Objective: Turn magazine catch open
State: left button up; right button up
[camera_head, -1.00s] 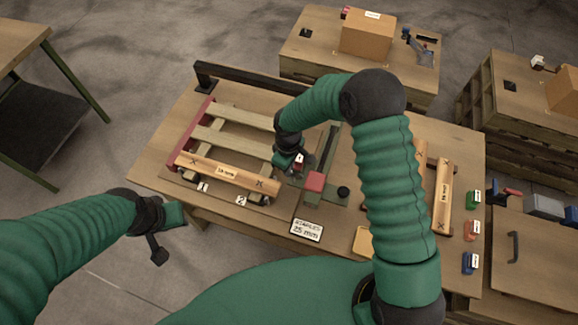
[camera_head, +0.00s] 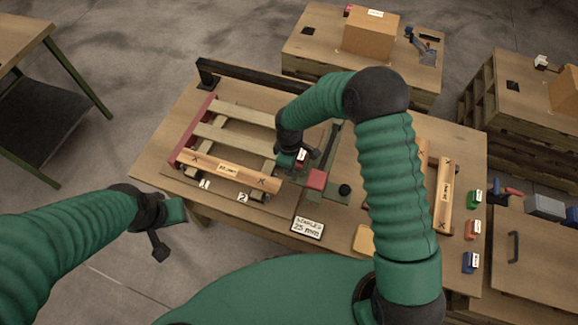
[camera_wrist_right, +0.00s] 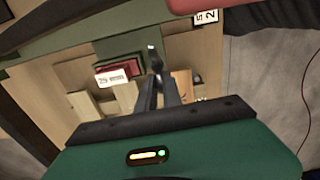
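The green stapling tool (camera_head: 334,146) stands on the workbench, with a red block (camera_head: 317,180) and a black knob (camera_head: 344,190) at its near end. My right gripper (camera_head: 306,153) reaches down beside the tool, just behind and left of the red block. In the right wrist view its dark fingers (camera_wrist_right: 155,66) lie close together, with a small bright metal tip at their ends. A red part with a white label (camera_wrist_right: 116,75) lies left of the fingertips. I cannot make out the catch or whether it is gripped. My left gripper (camera_head: 165,232) hangs empty off the bench's left front edge.
A slatted wooden frame (camera_head: 228,137) lies left of the tool, with a labelled orange board (camera_head: 228,170) across its front. A "staples 25 mm" card (camera_head: 307,227) lies at the front. Labelled boards (camera_head: 443,195) and coloured blocks (camera_head: 470,230) are at the right.

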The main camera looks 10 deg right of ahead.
jog(key=o, duration=0.3)
jog(key=shift+o, duration=0.2)
notch_tip(320, 180, up, 17)
jog(key=b, duration=0.2)
jog(key=shift+f, duration=0.15)
